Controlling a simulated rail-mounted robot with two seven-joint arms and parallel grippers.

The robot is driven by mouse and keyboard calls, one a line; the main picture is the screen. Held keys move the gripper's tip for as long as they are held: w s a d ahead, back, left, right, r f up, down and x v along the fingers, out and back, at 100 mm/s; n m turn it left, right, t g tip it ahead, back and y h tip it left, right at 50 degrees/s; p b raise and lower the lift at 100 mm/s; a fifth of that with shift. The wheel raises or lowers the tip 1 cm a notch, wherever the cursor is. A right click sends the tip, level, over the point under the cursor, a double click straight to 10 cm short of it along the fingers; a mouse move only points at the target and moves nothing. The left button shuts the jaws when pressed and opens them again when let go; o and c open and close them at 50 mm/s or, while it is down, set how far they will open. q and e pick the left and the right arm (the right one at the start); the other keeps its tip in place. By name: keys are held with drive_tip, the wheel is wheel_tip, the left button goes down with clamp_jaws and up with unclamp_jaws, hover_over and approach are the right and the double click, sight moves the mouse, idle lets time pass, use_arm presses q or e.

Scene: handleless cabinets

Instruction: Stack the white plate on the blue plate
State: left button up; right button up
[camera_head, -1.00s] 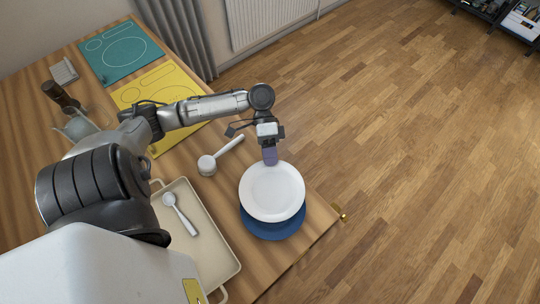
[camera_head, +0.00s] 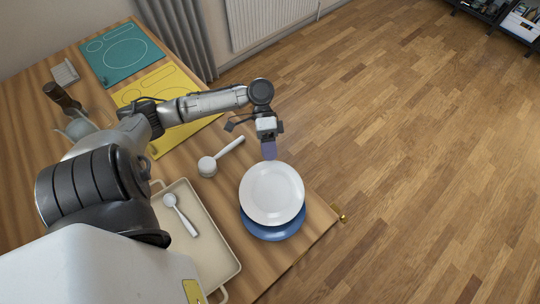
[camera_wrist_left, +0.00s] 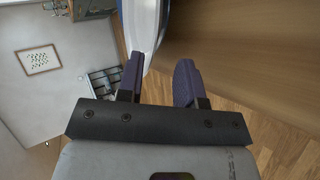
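The white plate (camera_head: 272,194) lies over the blue plate (camera_head: 274,236) near the table's right corner. The blue plate shows as a crescent along the near side. The white plate sits a little toward the far side; contact between the plates is hidden. My left gripper (camera_head: 269,158) is at the white plate's far rim. In the left wrist view its two purple fingers (camera_wrist_left: 159,80) are apart. A white and blue plate edge (camera_wrist_left: 146,30) shows beyond them, by the left finger, and nothing is clamped between them. My right gripper is not seen.
A beige tray (camera_head: 234,266) with a white spoon (camera_head: 179,213) is left of the plates. A white ladle-like scoop (camera_head: 209,166) lies behind it. Yellow and teal mats (camera_head: 122,54) are farther back. The table's right edge and a brass fitting (camera_head: 341,216) are close to the plates.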

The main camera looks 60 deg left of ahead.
use_arm(q)
drive_tip(key=p+v, duration=0.2)
drive_tip(key=v, duration=1)
idle(0.5)
